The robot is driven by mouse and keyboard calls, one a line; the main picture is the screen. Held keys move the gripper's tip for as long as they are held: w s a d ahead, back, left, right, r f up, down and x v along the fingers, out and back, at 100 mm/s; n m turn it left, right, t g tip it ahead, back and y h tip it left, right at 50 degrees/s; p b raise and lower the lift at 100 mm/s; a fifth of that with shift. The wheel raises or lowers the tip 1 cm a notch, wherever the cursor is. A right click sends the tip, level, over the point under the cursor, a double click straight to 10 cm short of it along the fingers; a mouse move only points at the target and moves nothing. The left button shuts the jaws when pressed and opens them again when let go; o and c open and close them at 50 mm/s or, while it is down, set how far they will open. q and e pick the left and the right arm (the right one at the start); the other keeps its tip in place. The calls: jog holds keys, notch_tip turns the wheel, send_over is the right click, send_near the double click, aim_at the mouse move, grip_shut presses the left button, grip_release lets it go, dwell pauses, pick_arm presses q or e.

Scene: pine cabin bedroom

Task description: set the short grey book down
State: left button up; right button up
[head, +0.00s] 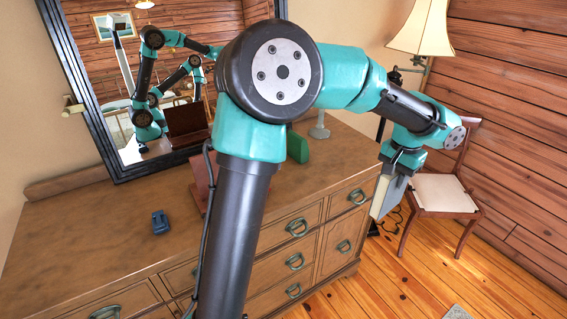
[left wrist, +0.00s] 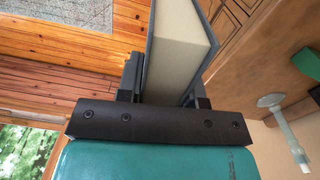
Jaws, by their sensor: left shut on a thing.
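My left arm crosses the middle of the head view and bends out to the right. My left gripper (head: 389,180) is shut on the short grey book (head: 397,192), beyond the right end of the dresser and above the floor. The book has a grey cover and cream page edges. In the left wrist view the book (left wrist: 180,50) sits between the two dark fingers, its page block facing the camera. Its far end runs out of the top of that picture. My right gripper shows only as a possible part of the mirror reflection, not directly.
The wooden dresser top (head: 95,240) is clear at front left. It bears a small blue object (head: 160,222), a reddish-brown upright piece (head: 198,185) partly behind my arm, a green block (head: 297,148) and a pale stand (head: 319,128). A chair (head: 442,193) and lamp (head: 421,28) stand right.

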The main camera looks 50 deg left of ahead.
pick_arm(q)
jog(key=s+a+m, duration=0.3)
jog(key=a+m, duration=0.3)
jog(key=a, duration=0.4)
jog(key=s+a+m, duration=0.4)
jog(key=a+m, duration=0.3)
jog(key=a, duration=0.3)
jog(key=s+a+f+m, duration=0.1)
jog(key=s+a+m, duration=0.2)
jog(key=a+m, duration=0.3)
jog(key=a, duration=0.4)
jog(key=shift+s+a+m, duration=0.25)
jog(key=shift+m, duration=0.05)
jog(key=shift+f, duration=0.1)
jog(key=w+a+f, duration=0.1)
jog(key=w+a, duration=0.9)
jog(key=a, duration=0.1)
jog(key=shift+a+f, duration=0.15)
jog(key=shift+a, duration=0.1)
jog(key=shift+w, duration=0.15)
jog(key=shift+w+a+f, duration=0.1)
jog(key=shift+a+f, duration=0.05)
jog(key=shift+f, duration=0.75)
jog(key=shift+w+a+f, duration=0.1)
jog(key=shift+f, duration=0.8)
jog(key=shift+f, duration=0.2)
jog(key=o, duration=1.1)
jog(key=shift+c, duration=0.2)
